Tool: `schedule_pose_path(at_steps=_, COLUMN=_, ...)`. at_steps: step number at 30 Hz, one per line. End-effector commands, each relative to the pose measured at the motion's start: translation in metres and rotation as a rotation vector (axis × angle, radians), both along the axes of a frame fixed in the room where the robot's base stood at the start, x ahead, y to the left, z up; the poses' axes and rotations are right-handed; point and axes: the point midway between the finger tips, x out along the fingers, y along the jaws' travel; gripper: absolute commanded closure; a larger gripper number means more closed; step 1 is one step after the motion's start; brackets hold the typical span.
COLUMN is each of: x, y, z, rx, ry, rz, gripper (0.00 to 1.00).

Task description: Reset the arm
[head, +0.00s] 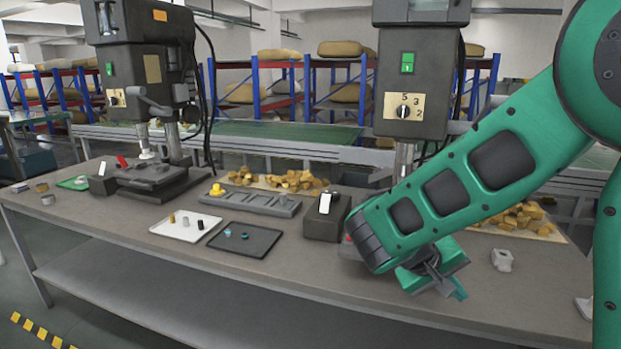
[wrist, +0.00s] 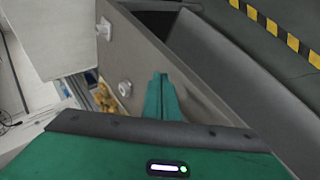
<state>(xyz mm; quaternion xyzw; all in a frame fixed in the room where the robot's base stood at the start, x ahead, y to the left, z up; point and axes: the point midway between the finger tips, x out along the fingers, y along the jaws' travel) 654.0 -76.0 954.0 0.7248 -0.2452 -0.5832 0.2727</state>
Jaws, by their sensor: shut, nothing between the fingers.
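My green arm reaches in from the right in the head view. My gripper (head: 447,283) is above the front right part of the workbench (head: 300,282). Its fingers are together with nothing between them. The gripper also shows in the wrist view (wrist: 162,85), its green fingers together over the bench top. A small grey-white part (head: 502,260) stands on the bench to the right of the gripper, apart from it.
Two drill presses (head: 145,60) (head: 412,80) stand on the bench. A white tray (head: 172,231), a black tray (head: 255,251), a grey slotted block (head: 262,205) and a dark box (head: 321,224) lie left of my arm. Yellow pieces (head: 522,217) lie behind it. Bare bench lies in front.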

Motion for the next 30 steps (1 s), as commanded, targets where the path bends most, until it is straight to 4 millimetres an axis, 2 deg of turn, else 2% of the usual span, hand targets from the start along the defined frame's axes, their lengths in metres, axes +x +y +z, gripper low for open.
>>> schedule_pose_path(at_steps=1, x=-0.01, y=-0.018, z=-0.001, rx=0.046, ry=0.013, rz=-0.05, gripper=1.0)
schedule_pose_path(at_steps=3, x=-0.024, y=-0.035, z=-0.002, rx=0.107, ry=0.032, rz=-0.103, gripper=1.0)
schedule_pose_path(at_steps=12, x=-0.091, y=-0.087, z=-0.003, rx=0.361, ry=0.077, rz=-0.307, gripper=1.0)
schedule_pose_path(at_steps=21, x=-0.161, y=-0.108, z=0.005, rx=0.59, ry=0.063, rz=-0.458, gripper=1.0)
schedule_pose_path(at_steps=27, x=-0.204, y=-0.107, z=0.013, rx=0.713, ry=0.032, rz=-0.529, gripper=1.0)
schedule_pose_path(at_steps=30, x=-0.22, y=-0.104, z=0.017, rx=0.755, ry=0.015, rz=-0.55, gripper=1.0)
